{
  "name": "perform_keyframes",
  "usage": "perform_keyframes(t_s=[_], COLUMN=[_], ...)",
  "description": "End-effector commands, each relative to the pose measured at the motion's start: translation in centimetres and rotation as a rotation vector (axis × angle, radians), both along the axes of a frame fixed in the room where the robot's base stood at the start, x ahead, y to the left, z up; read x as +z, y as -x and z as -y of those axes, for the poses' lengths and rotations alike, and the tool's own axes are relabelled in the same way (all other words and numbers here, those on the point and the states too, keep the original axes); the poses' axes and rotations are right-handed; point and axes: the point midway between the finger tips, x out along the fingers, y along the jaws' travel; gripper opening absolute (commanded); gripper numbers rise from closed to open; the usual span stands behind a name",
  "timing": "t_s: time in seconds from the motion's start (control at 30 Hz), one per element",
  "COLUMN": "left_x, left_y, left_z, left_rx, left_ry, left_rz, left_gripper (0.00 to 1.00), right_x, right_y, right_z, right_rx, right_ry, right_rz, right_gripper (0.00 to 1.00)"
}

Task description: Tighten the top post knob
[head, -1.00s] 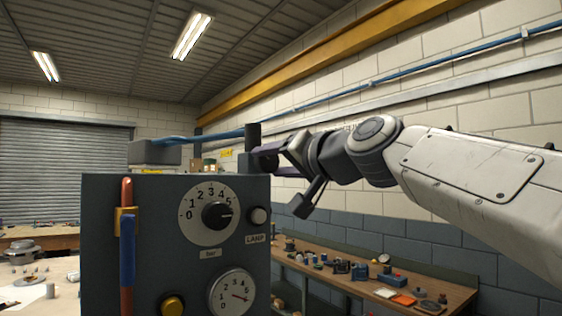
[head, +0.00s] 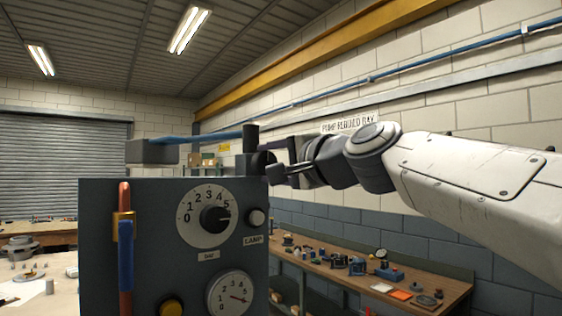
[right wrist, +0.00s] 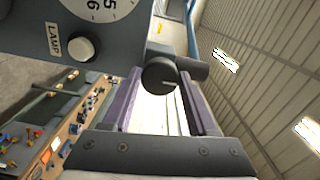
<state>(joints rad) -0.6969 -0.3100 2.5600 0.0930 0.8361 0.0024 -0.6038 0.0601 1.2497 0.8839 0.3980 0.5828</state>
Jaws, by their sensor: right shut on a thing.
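The dark round top post knob (head: 262,163) sits on the side of a short dark post (head: 251,138) above the grey panel box. My right gripper (head: 277,170) comes in from the right at the knob. In the right wrist view its two fingers (right wrist: 161,90) lie on either side of the knob, and it is shut on it. The far side of the knob is hidden. My left gripper is not in view.
The grey panel box (head: 150,240) carries a pointer dial (head: 208,215), a lamp button (head: 256,217), a gauge (head: 231,294) and a blue-handled lever (head: 125,245). A blue bar (head: 205,137) runs left from the post to a grey block (head: 152,152). A workbench (head: 440,285) stands behind, right.

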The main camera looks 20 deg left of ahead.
Motion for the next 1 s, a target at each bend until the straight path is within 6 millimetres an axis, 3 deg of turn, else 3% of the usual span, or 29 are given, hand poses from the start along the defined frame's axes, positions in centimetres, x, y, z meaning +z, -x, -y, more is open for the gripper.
perform_keyframes(t_s=[0.6, 0.63, 0.7, 1.0], left_x=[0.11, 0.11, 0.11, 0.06], left_y=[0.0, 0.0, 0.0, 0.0], left_z=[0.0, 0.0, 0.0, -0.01], left_rx=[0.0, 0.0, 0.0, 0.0], left_ry=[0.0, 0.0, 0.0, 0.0], left_rz=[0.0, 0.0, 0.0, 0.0], left_gripper=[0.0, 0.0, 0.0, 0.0], right_x=[-0.03, -0.03, -0.03, -0.03], right_y=[-0.03, -0.03, -0.04, 0.03], right_z=[0.05, 0.05, 0.04, 0.03], right_rx=[-0.001, -0.001, -0.001, 0.0], right_ry=[-0.028, -0.027, -0.026, -0.026], right_rz=[-0.035, -0.036, -0.035, -0.033], right_gripper=[0.03, 0.66, 0.88, 0.88])
